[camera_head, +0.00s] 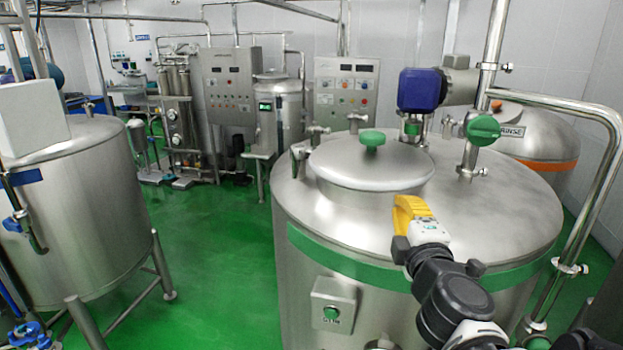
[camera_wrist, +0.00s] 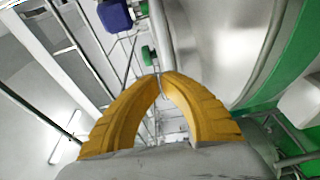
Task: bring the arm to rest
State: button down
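My gripper (camera_head: 408,203) has yellow fingers and shows in front of the large steel tank (camera_head: 300,232) with the green band. My black arm reaches up to it from the lower right. In the wrist view, the two yellow fingertips (camera_wrist: 160,75) come together and nothing shows between them. The gripper looks shut and empty. From the head view I cannot tell whether it touches the tank.
The tank's lid has a green knob (camera_head: 372,139). A green RINSE valve handle (camera_head: 483,130) and a blue actuator (camera_head: 420,90) are on pipes behind. A second tank (camera_head: 80,210) stands left. Green floor (camera_head: 215,250) lies clear between the tanks.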

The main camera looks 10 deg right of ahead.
jog(key=s+f+m+g, duration=0.6)
jog(key=f+m, duration=0.2)
jog(key=m, duration=0.3)
jog(key=s+a+f+m+g+y, duration=0.45)
jog(key=s+a+f, duration=0.35)
jog(key=a, duration=0.3)
notch_tip(320, 180, down, 32)
jog(key=b, duration=3.2)
jog(key=shift+w+d+f+n, duration=0.2)
jog(key=shift+d+f+n, duration=0.05)
jog(key=shift+d+n, duration=0.1)
